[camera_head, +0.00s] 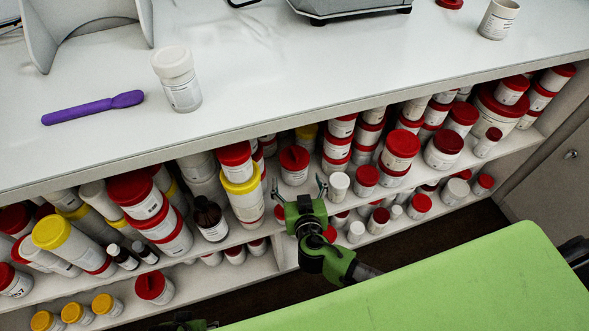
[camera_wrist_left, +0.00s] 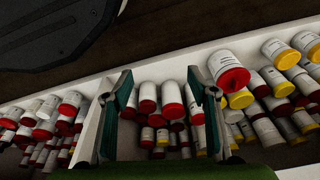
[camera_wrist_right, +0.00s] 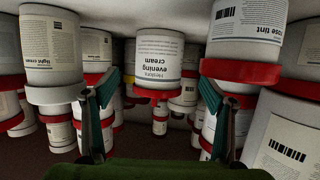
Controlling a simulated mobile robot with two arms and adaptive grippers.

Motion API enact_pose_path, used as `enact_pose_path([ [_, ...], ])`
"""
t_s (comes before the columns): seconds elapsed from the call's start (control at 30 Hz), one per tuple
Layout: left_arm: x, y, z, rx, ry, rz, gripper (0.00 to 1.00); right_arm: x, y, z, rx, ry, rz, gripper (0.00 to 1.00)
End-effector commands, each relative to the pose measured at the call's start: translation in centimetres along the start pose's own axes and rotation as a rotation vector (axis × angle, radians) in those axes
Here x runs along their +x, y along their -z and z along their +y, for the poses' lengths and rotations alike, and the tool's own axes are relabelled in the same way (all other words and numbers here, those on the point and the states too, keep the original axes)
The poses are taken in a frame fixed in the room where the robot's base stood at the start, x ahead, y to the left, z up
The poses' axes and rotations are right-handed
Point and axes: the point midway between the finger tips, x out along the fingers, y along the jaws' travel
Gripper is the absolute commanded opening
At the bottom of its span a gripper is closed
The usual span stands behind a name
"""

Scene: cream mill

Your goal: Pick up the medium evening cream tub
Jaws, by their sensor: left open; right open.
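The evening cream tub (camera_wrist_right: 158,62) is a white tub with a red lid. Its label shows upside down in the right wrist view, straight ahead between my right fingers. In the head view it appears to be the red-lidded tub (camera_head: 294,166) on the upper shelf, just beyond my right gripper (camera_head: 300,188). My right gripper is open and empty, its fingers (camera_wrist_right: 159,86) spread to either side of the tub; contact is not visible. My left gripper (camera_wrist_left: 160,74) is open and empty, facing shelves of tubs; only a bit of it shows at the bottom of the head view.
In the right wrist view, a light cream tub (camera_wrist_right: 52,50) stands at left and a rose tint tub (camera_wrist_right: 245,40) at right, both close to the fingers. The white counter (camera_head: 300,70) overhangs the crowded shelf. A green surface (camera_head: 450,285) lies at lower right.

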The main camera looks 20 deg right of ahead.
Motion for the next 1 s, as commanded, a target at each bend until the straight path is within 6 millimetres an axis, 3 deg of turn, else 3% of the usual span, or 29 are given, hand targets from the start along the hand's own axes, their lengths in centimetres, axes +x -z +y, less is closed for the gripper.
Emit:
enact_pose_path([
  [0.33,0.0,-0.1,0.0,0.0,0.001,-0.007,0.53,4.5,0.1,0.2,-0.002,-0.001,0.0,0.77],
  [0.67,-1.0,0.8,0.0,-0.001,0.0,0.012,0.53,5.2,0.1,0.2,0.0,0.0,-0.002,0.77],
  [0.87,-0.7,0.1,0.0,-0.001,0.0,-0.002,0.53,5.2,0.1,0.2,0.0,0.0,-0.002,0.25],
  [1.0,-0.6,-0.3,0.0,-0.001,0.0,-0.01,0.53,5.2,0.2,0.1,0.001,0.0,0.001,0.25],
])
